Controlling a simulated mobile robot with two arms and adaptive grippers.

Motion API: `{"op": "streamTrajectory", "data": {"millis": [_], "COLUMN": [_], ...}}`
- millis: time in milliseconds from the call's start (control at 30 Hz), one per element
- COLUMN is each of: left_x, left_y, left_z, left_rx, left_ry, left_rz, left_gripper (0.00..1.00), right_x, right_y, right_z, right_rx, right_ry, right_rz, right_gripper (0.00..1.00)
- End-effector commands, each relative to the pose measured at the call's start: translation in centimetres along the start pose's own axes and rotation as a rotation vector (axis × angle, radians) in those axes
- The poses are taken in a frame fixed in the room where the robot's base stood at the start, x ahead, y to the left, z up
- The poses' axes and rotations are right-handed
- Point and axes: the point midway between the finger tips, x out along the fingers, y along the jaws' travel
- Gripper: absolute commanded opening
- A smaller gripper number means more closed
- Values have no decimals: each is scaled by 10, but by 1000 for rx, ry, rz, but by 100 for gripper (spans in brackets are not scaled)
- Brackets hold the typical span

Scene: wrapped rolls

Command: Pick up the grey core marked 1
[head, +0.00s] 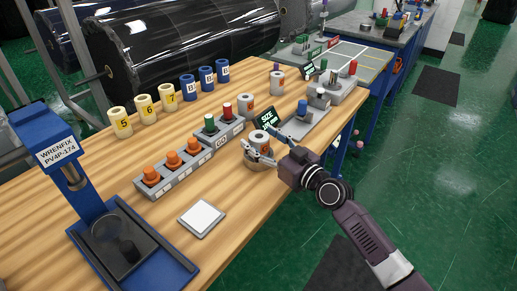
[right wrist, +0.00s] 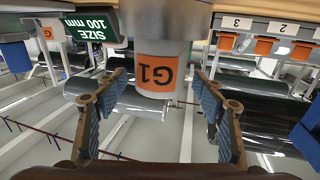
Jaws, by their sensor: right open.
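The grey core marked G1 (right wrist: 154,45) has an orange label and appears upside down in the right wrist view, between the fingertips of my right gripper (right wrist: 160,82). A gap shows on each side of it, and the fingers are open and empty. Two more grey cores (head: 278,80) (head: 247,103) stand farther back. My left gripper is out of view.
Yellow cores (head: 145,104) and blue cores (head: 206,78) stand in a row at the back. Grey holders (head: 172,173) with orange knobs are left of the gripper. A dark size sign (head: 267,119) is close behind it. A blue press (head: 75,170) is at front left.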

Motion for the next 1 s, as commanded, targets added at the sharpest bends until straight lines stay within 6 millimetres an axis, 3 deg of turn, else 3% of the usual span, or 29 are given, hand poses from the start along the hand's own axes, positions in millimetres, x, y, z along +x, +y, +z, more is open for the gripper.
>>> {"op": "streamTrajectory", "data": {"millis": [133,367,833,1000], "left_x": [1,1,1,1], "left_y": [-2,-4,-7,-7], "left_z": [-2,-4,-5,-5], "left_rx": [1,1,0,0], "left_ry": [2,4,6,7], "left_rz": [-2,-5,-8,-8], "left_gripper": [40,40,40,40], "right_x": [12,13,12,13], "right_y": [0,0,1,1], "right_z": [-1,0,0,-1], "right_rx": [1,0,0,0], "right_ry": [1,0,0,2], "right_rz": [1,1,1,2], "right_gripper": [63,63,13,13]}}
